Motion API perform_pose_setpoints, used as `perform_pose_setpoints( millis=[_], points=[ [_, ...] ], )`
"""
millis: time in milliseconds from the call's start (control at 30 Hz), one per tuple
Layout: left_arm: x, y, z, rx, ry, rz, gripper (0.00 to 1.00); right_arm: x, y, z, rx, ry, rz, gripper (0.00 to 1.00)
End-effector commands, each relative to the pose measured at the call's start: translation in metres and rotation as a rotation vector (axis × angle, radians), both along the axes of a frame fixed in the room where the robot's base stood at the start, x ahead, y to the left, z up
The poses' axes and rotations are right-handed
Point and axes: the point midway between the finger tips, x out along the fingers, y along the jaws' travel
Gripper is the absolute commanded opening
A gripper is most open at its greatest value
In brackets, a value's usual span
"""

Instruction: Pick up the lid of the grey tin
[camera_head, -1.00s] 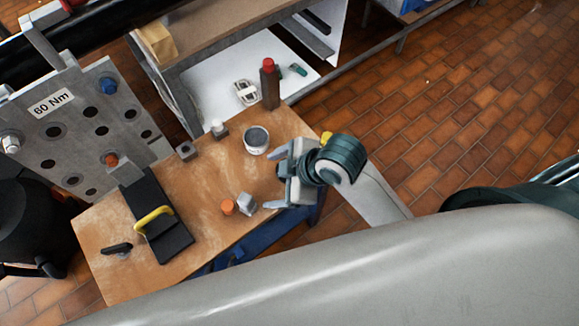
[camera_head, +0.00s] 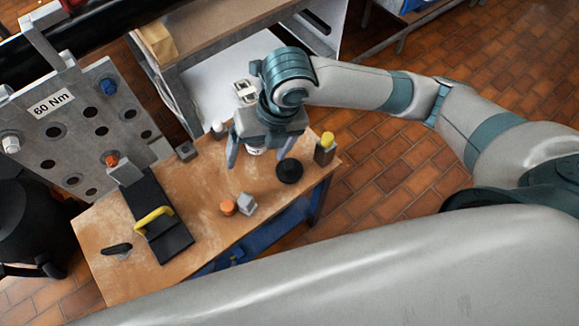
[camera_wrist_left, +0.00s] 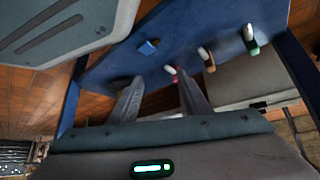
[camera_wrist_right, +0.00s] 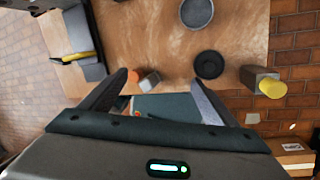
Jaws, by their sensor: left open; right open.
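The grey tin (camera_wrist_right: 197,12) is at the top edge of the right wrist view, with a dark grey round top and lighter rim. I cannot tell the lid from the tin there. In the head view my right gripper hides most of the tin (camera_head: 254,152). My right gripper (camera_head: 257,160) is open and points down over the tin; the gap between its fingers looks empty. In the right wrist view the tin lies beyond the fingertips (camera_wrist_right: 161,80). My left gripper (camera_wrist_left: 160,92) is open and empty in the left wrist view; the head view does not show it.
A black round piece (camera_head: 289,171) and a yellow-topped block (camera_head: 325,148) stand right of the tin. An orange piece (camera_head: 228,207) and a grey block (camera_head: 247,203) lie nearer. The left wrist faces a blue panel (camera_wrist_left: 190,35).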

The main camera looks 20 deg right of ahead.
Motion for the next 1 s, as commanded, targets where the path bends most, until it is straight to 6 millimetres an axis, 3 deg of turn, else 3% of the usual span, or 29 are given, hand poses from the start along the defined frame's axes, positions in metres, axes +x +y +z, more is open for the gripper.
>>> perform_pose_setpoints(
  millis=[200, 400, 1000],
  points=[
    [0.0, 0.003, 0.0, 0.004, -0.001, -0.002, 0.43, 0.015, -0.044, 0.016, -0.177, -0.034, 0.308, 0.82],
    [0.0, 0.012, -0.001, 0.015, -0.002, -0.006, 0.43, 0.021, -0.073, 0.027, -0.271, -0.023, 0.474, 0.82],
    [0.006, 0.002, 0.002, 0.002, -0.009, -0.002, 0.43, 0.021, -0.081, 0.026, -0.293, -0.013, 0.522, 0.82]
  ],
)
